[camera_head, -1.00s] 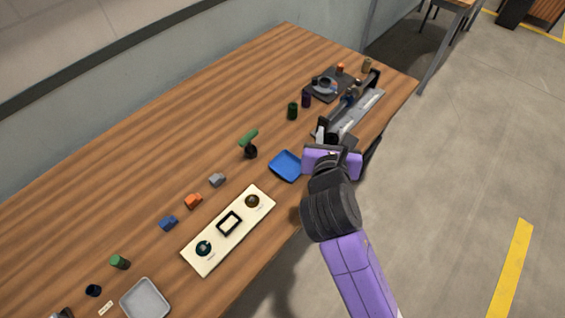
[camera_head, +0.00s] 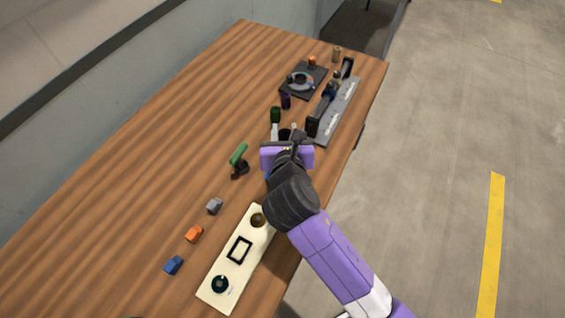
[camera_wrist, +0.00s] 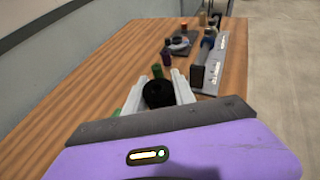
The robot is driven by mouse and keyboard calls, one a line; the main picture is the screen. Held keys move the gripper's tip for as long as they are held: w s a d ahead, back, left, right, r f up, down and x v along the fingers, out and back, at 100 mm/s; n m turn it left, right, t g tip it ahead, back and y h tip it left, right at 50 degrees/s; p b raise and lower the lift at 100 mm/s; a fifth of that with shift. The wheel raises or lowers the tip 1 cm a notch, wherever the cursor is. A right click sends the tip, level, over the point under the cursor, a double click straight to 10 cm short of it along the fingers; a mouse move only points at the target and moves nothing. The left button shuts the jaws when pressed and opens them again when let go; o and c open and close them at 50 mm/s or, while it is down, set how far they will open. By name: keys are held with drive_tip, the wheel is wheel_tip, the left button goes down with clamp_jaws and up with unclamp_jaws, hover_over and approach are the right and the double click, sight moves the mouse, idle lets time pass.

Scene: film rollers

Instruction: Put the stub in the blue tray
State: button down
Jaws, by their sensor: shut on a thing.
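My gripper (camera_head: 284,130) is shut on a short black cylinder, which looks like the stub (camera_wrist: 158,94). The stub sits between the two pale fingers in the wrist view, and its dark top also shows in the head view (camera_head: 285,134). My gripper is over the table's right part, below the green and purple rollers in the picture. The blue tray (camera_head: 267,176) is almost wholly hidden behind my wrist in the head view; only a blue sliver shows. I cannot tell the stub's height above the table.
A grey rail fixture (camera_head: 337,112) lies right of my gripper along the table edge. A dark plate (camera_head: 296,92) with parts is farther back. A cream board (camera_head: 216,291) lies nearer. The table's left side is clear.

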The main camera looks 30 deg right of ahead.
wheel_tip(320, 180, down, 14)
drive_tip(key=shift+r+b, duration=0.25)
drive_tip(key=shift+b, duration=0.55)
drive_tip(key=shift+f, duration=0.35)
drive_tip(key=shift+s+f, duration=0.1)
drive_tip(key=shift+f, duration=0.05)
drive_tip(key=c, duration=1)
unclamp_jaws()
drive_tip(key=shift+f, duration=0.2)
drive_tip(key=shift+c, duration=0.2)
drive_tip(key=shift+a+r, duration=0.1)
drive_tip(key=shift+r, duration=0.4)
drive_tip(key=v, duration=1.2)
drive_tip(key=shift+r, duration=0.1)
